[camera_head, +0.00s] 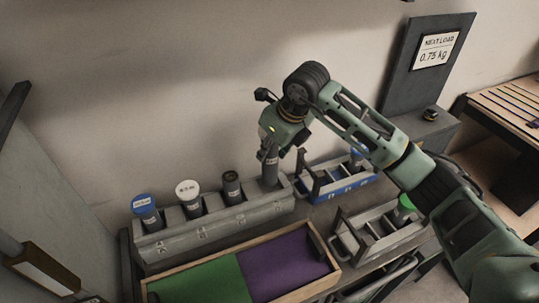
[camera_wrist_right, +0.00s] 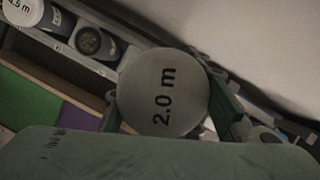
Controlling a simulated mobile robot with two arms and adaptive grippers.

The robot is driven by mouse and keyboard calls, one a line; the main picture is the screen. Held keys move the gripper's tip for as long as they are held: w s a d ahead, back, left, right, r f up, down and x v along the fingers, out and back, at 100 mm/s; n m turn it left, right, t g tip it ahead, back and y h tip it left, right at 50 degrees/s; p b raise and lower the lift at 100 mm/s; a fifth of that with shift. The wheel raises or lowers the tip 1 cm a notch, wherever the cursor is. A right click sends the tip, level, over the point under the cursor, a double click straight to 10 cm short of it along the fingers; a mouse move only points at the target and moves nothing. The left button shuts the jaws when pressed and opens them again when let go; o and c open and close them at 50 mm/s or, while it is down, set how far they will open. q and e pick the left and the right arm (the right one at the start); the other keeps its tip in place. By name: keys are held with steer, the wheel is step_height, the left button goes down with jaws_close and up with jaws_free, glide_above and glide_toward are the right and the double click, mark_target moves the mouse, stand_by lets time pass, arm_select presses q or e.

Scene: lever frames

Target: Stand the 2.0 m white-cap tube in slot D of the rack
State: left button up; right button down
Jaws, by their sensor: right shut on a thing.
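The 2.0 m white-cap tube (camera_wrist_right: 163,92) is between the green fingers of my right gripper (camera_wrist_right: 170,112) in the wrist view. Its label reads upward along the cap. In the head view my right gripper (camera_head: 271,152) is shut on this grey tube (camera_head: 269,173), which looks about upright. The tube is over the right end of the grey rack (camera_head: 215,226), its lower end at the end slot. I cannot tell how deep it sits. The rack's slot letters are too small to read. My left gripper is not in view.
The rack also holds a blue-cap tube (camera_head: 145,208), a white-cap tube (camera_head: 188,196) and a dark-topped tube (camera_head: 232,187). A blue-fronted rack (camera_head: 345,188) stands close on the right. A green-and-purple tray (camera_head: 215,258) and a rack with a green-cap tube (camera_head: 404,206) are in front.

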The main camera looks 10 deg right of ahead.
mark_target(270, 160)
step_height(270, 160, down, 4)
steer(key=shift+r+p, duration=0.2)
steer(key=shift+p, duration=0.7)
steer(key=shift+f, duration=0.25)
steer(key=shift+w, duration=0.1)
steer(key=shift+f+b, duration=0.25)
steer(key=shift+b, duration=0.1)
steer(key=c, duration=1.2)
jaws_free()
steer(key=shift+r, duration=0.1)
